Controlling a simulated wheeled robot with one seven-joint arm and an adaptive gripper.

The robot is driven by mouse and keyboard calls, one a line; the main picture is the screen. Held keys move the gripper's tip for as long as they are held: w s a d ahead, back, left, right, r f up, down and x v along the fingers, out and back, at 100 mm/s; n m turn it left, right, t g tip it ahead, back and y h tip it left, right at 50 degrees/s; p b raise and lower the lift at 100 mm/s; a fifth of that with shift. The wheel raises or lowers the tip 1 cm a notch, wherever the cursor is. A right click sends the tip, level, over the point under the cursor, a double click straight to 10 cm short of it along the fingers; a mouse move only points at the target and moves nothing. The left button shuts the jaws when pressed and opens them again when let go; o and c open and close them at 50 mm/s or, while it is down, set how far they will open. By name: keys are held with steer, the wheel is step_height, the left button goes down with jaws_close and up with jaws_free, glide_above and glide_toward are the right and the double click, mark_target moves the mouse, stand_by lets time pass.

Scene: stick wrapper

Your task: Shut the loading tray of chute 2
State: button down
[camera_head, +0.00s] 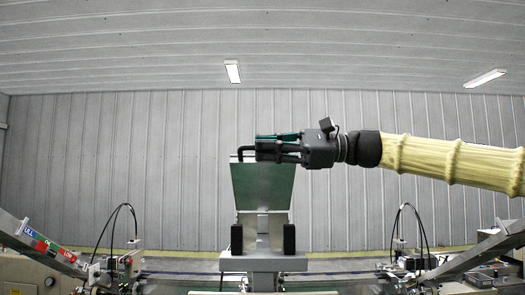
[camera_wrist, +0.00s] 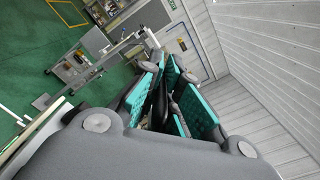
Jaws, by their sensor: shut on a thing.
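The loading tray (camera_head: 262,188) shows in the head view as a grey-green panel, standing tilted up above a metal mount at the centre. No chute number is readable on it. A black handle (camera_head: 244,151) sticks out at its top edge. My gripper (camera_head: 262,147) reaches in from the right, level with that top edge, and is shut on the handle. In the wrist view the teal-padded fingers of my gripper (camera_wrist: 166,100) stand close together around a dark piece, mostly hidden by the fingers.
Two black pads (camera_head: 236,239) flank the mount below the panel. A sloped rail with coloured labels (camera_head: 47,244) stands at the left, and another rail (camera_head: 470,252) at the right. Black cables (camera_head: 422,228) loop up on both sides.

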steer(key=s+f+n+b, duration=0.2)
steer(key=f+n+b, duration=0.1)
steer(key=f+b, duration=0.4)
steer(key=s+f+n+b, duration=0.3)
steer(key=f+b, duration=0.5)
steer(key=f, duration=0.2)
steer(key=shift+f+b, duration=0.3)
steer(key=shift+a+f, duration=0.15)
steer(key=c, duration=1.7)
jaws_free()
steer(key=shift+f, duration=0.15)
steer(key=shift+o, duration=0.9)
steer(key=shift+r, duration=0.2)
steer(key=shift+r, duration=0.15)
